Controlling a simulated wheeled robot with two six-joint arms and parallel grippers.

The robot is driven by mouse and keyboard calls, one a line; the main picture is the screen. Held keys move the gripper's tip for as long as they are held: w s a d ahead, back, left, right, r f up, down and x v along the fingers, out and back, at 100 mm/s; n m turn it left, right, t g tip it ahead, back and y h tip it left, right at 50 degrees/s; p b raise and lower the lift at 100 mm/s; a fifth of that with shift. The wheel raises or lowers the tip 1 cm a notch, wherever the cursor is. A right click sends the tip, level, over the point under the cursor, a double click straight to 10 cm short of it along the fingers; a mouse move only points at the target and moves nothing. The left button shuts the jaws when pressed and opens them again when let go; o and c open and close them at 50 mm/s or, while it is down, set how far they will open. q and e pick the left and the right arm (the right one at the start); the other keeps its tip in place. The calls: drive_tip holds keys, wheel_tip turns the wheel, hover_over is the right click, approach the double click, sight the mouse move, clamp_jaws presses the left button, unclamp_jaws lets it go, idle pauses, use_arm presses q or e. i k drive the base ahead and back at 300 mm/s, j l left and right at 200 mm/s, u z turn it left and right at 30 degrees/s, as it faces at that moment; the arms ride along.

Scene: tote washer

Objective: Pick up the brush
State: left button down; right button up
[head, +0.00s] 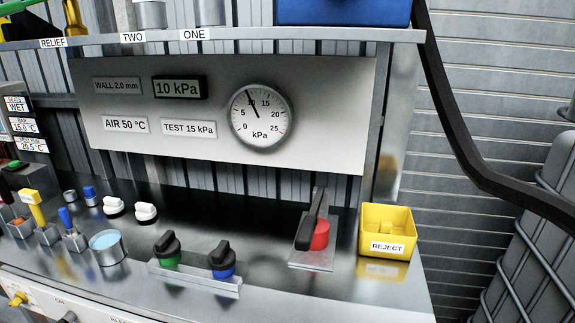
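I cannot surely tell which thing is the brush. At the left of the steel bench, a yellow-handled tool (35,208) with a small label stands upright in a holder. To its right, a blue-handled tool (67,218) stands in a similar metal holder. Either could be the brush, but no bristles can be made out. Neither of my grippers shows in the head view.
A cup of light-blue liquid (107,246) stands right of the holders. Green (168,250) and blue (222,258) knobs, a black-levered red valve (310,232) and a yellow REJECT bin (386,230) stand farther right. A gauge panel (225,105) and shelf (300,36) rise behind.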

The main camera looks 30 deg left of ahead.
sight(71, 231)
drive_tip(key=u, duration=2.2)
